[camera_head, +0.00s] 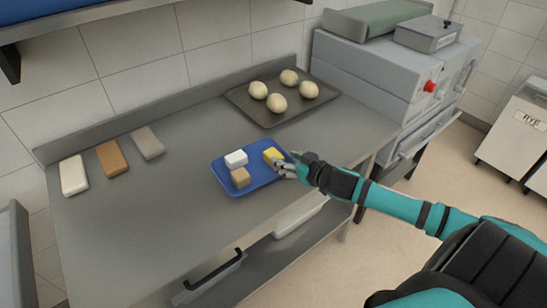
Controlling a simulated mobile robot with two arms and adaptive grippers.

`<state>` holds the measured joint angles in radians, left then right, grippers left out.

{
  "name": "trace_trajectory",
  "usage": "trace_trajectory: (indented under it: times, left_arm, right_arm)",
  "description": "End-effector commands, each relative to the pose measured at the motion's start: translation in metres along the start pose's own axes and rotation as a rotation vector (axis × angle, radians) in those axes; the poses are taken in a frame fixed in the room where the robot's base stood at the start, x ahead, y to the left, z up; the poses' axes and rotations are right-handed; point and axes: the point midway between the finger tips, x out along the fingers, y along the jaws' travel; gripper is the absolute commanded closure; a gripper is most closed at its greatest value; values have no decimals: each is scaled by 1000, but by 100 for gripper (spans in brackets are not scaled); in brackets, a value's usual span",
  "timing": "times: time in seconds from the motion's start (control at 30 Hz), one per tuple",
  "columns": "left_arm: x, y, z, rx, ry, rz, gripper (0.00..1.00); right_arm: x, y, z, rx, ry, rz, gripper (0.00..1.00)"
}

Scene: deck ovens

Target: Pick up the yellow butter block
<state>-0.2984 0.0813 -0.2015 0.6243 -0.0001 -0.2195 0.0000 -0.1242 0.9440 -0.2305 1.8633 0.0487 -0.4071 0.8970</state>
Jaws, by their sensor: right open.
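The yellow butter block (273,154) lies at the right end of a blue tray (224,176) on the steel counter. A white block (236,159) and a tan block (240,178) sit on the same tray to its left. My right gripper (283,166) reaches in from the right, with its fingers at the near right side of the yellow block. It is open; whether a finger touches the block I cannot tell. My left gripper is not in view.
A dark baking tray (268,117) with several dough balls stands behind the blue tray. White, orange-brown and grey slabs (111,158) lie at the counter's left. A grey machine with a red knob (430,86) stands to the right. The counter's front left is clear.

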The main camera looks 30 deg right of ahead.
Motion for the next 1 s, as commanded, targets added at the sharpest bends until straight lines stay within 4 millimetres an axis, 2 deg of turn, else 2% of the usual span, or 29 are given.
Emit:
trace_trajectory:
  times: [0.1, 0.37, 0.53, 0.7, 0.97, 1.0]
  left_arm:
    - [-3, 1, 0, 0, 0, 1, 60]
    - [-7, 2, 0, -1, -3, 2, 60]
    - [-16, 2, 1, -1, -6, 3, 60]
    - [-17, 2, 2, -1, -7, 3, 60]
    - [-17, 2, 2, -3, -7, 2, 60]
    - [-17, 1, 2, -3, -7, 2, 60]
  right_arm:
    - [15, 0, -2, 2, 3, 0, 48]
    - [31, 0, -4, 1, 2, 1, 48]
    - [55, -2, -9, 0, 3, 1, 48]
    - [73, -2, -6, 1, 1, 1, 48]
    - [75, -2, -4, 0, 0, 0, 48]
    - [75, -2, -4, 0, 0, 0, 52]
